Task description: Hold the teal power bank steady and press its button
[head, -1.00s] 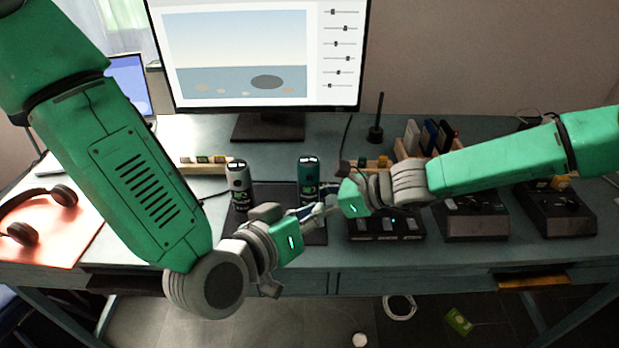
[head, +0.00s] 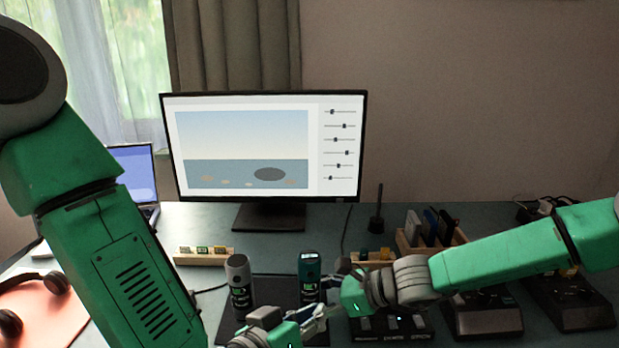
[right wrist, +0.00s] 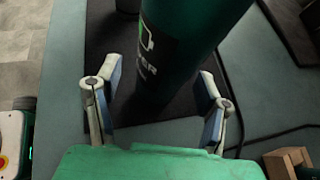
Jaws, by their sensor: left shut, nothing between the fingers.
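The teal power bank (head: 309,268) stands upright on a dark mat, its dark top facing up and a lit green mark on its front. In the right wrist view it is the large teal cylinder (right wrist: 187,40) with a green battery symbol. My right gripper (right wrist: 162,88) is open, its blue-padded fingers apart on either side of the power bank's lower part; I cannot tell that they touch it. My left gripper (head: 312,317) is shut and empty, low in front of the power bank, close to the right gripper's fingers. The contact between them is unclear.
A grey power bank (head: 239,282) stands left of the teal one. The monitor (head: 265,145), a wooden block rack (head: 204,258) and a card holder (head: 430,235) are behind. Dark control boxes (head: 570,305) stand at the right. Headphones (head: 50,283) lie at the left.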

